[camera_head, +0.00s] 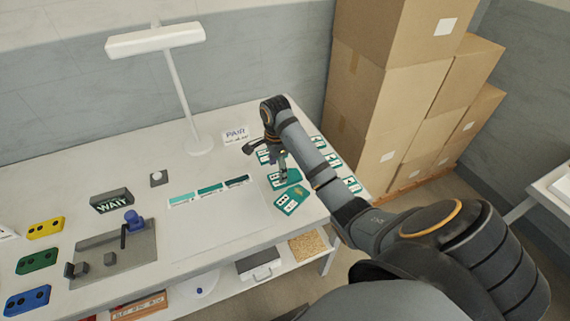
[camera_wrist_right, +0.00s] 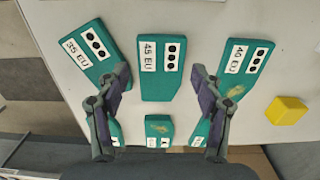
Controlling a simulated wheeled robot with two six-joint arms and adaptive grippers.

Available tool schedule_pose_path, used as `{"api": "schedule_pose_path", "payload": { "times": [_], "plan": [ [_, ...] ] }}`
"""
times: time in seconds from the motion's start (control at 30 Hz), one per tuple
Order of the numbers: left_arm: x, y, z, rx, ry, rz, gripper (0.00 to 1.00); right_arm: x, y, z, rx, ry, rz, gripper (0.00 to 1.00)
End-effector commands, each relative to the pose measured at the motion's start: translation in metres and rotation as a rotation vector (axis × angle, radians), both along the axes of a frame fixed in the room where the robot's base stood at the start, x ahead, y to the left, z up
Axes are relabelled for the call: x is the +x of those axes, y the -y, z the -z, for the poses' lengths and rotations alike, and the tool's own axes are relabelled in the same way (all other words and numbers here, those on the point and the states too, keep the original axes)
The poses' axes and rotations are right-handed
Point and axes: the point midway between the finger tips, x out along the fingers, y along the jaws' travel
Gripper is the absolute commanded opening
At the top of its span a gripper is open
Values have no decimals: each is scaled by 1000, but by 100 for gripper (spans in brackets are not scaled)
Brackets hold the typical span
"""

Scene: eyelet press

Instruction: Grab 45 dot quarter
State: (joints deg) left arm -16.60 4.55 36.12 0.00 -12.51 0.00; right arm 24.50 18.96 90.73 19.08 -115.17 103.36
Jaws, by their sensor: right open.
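The teal quarter marked 45 EU with a column of black dots (camera_wrist_right: 161,88) lies flat in the middle of the right wrist view. My right gripper (camera_wrist_right: 160,78) is open above it, with one finger on each side of its near part; I cannot tell how high. In the head view the right gripper (camera_head: 280,174) hangs over the teal quarters at the table's right end and partly hides them. My left gripper is not in view.
A 35 EU quarter (camera_wrist_right: 80,50) lies left and a 40 EU quarter (camera_wrist_right: 238,66) right, both close to the fingers. A yellow block (camera_wrist_right: 286,110) is at far right. A lamp (camera_head: 199,145) stands behind; cardboard boxes (camera_head: 395,100) are beyond the table (camera_head: 105,150).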

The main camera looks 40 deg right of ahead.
Motion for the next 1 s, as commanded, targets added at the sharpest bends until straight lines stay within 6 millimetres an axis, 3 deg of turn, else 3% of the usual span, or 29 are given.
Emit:
{"api": "schedule_pose_path", "payload": {
  "times": [0.03, 0.1, 0.23, 0.43, 0.7, 1.0],
  "plan": [
    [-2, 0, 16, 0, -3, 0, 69, 0, -1, 16, 1, -1, 0, 67],
    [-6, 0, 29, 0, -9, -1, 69, 1, -1, 29, 1, -1, 0, 67],
    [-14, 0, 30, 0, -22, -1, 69, 1, -1, 41, 0, -1, 0, 67],
    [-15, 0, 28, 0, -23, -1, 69, 1, -1, 41, 0, 1, 0, 67],
    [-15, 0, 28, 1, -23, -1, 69, 1, -1, 41, 0, 0, 0, 32],
    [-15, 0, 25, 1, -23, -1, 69, 1, -1, 36, 0, 0, 0, 32]
  ]
}}
